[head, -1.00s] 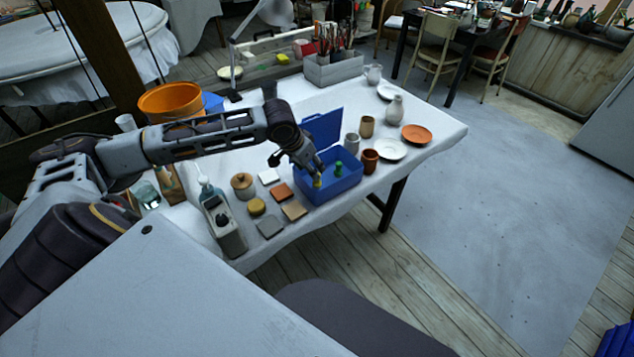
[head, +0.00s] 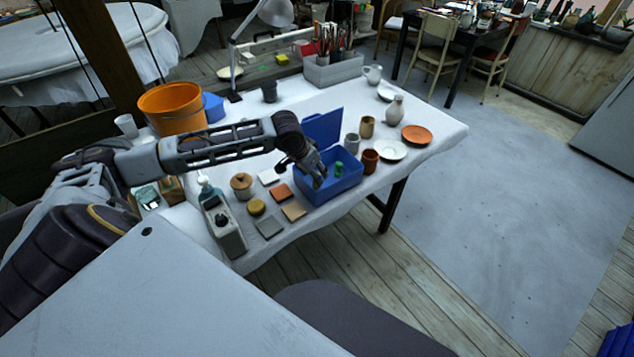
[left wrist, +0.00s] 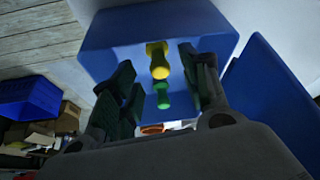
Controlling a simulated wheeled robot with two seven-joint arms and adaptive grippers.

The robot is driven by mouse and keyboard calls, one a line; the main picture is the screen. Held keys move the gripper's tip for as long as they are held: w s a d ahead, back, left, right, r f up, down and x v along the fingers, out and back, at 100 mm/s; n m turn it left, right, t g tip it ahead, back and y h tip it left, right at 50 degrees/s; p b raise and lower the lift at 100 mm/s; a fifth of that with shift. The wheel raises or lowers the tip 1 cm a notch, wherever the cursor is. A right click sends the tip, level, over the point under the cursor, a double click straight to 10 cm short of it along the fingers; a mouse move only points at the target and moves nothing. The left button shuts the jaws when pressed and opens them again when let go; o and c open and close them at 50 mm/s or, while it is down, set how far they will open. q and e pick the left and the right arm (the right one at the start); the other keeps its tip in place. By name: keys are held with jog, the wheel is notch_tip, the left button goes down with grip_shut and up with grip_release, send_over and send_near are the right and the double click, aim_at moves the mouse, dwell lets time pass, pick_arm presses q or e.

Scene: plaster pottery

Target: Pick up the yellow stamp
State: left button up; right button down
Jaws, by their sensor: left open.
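The yellow stamp (left wrist: 158,60) stands inside the blue box (head: 338,190). In the head view my left gripper (head: 317,178) reaches down into the box and hides the yellow stamp. In the left wrist view my left gripper (left wrist: 157,72) is open, with one finger on each side of the yellow stamp and a gap beside it. The green stamp (head: 339,169) stands in the same box, to the right of the gripper; it also shows in the left wrist view (left wrist: 163,96). My right gripper is not in view.
The box's open lid (head: 323,127) stands up behind the gripper. A brown cup (head: 370,161) and a grey cup (head: 352,143) stand close to the right. Several flat tiles, a lidded pot (head: 241,185) and a yellow round piece (head: 257,207) lie to the left.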

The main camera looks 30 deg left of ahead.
pick_arm(q)
jog(key=x, duration=0.3)
jog(key=shift+w+f, duration=0.1)
jog(key=shift+f, duration=0.15)
grip_shut()
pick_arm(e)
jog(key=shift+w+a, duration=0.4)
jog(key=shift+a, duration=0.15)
